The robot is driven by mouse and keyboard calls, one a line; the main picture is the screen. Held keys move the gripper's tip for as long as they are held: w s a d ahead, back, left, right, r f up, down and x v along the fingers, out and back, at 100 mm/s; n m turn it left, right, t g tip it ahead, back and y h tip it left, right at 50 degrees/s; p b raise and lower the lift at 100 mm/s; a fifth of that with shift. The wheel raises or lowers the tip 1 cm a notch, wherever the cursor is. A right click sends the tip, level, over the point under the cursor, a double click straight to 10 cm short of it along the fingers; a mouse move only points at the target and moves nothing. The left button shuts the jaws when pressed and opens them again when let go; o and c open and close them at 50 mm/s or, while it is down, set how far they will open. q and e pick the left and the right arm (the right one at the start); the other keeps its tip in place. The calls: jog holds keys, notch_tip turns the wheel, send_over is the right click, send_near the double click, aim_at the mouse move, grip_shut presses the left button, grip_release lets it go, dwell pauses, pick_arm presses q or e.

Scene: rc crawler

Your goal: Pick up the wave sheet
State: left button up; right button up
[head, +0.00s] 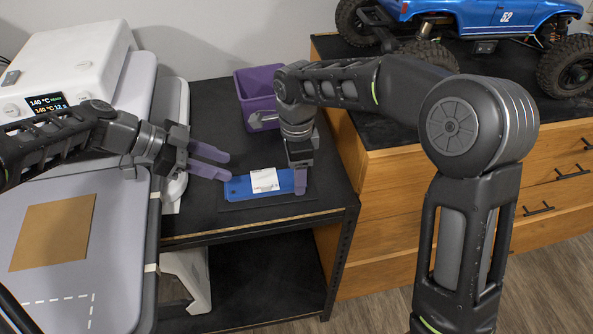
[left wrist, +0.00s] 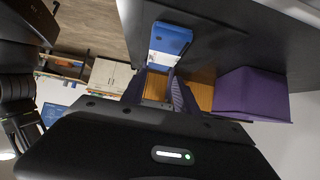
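No sheet with a clearly readable wave pattern shows. A flat blue item with a white piece on it (head: 240,189) lies on a dark mat on the black side table; it also shows in the left wrist view (left wrist: 172,36). A plain brown sheet (head: 52,232) lies on the grey surface at the left. My left gripper (head: 229,166) is open and empty, its purple fingers apart above and left of the blue item. My right gripper (head: 300,181) points down at the blue item's right end; only one finger shows clearly, and whether it touches cannot be told.
A white heat press (head: 68,65) with a temperature display stands at the left. A purple bin (head: 256,88) stands at the back of the side table (head: 215,110). A wooden drawer cabinet (head: 420,235) with a blue RC crawler (head: 480,12) is at the right.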

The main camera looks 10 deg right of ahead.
pick_arm(q)
jog(key=shift+c, duration=0.3)
pick_arm(e)
jog(key=c, duration=0.4)
pick_arm(q)
jog(key=shift+s+d, duration=0.3)
jog(key=shift+s, duration=0.1)
jog(key=shift+c, duration=0.2)
jog(key=s+d+t+y, duration=0.2)
jog(key=s+d+y, duration=0.2)
jog(key=s, duration=0.4)
jog(key=s+d+t+y, duration=0.1)
jog(key=s+d+y, duration=0.2)
jog(key=s+y, duration=0.3)
jog(key=shift+s+d+t, duration=0.35)
jog(key=shift+s+t, duration=0.05)
jog(key=shift+s, duration=0.75)
jog(key=shift+f, duration=0.1)
jog(key=w, duration=1)
jog(key=shift+w+d, duration=0.35)
jog(key=shift+w, duration=0.05)
